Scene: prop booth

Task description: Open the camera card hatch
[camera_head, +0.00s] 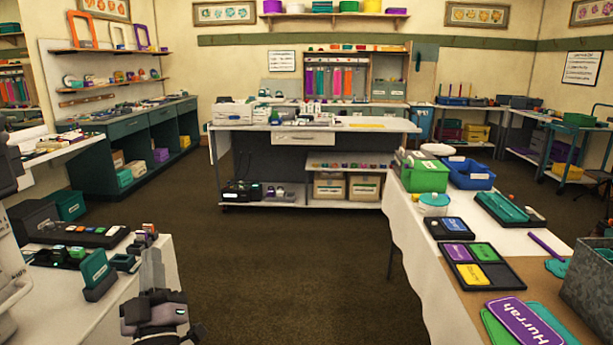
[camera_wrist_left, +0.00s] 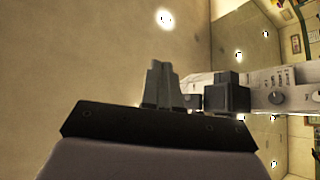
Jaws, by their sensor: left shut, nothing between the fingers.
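My left gripper (camera_head: 152,262) is at the lower left of the head view, beside the white table at the left, with its fingers together and empty. In the left wrist view its fingers (camera_wrist_left: 161,84) point up the picture, with nothing between them. To their right in that view is a pale device (camera_wrist_left: 285,92) with a round dial and small buttons, and a dark block beside it. The gripper seems apart from both. I cannot make out a card hatch in either view. My right gripper is not in view.
The left table (camera_head: 140,298) holds a dark button panel (camera_head: 75,232) and several small teal and dark items (camera_head: 94,268). A white-clothed table (camera_head: 405,222) with bins and signs stands at the right. The brown floor (camera_head: 290,270) between the tables is clear.

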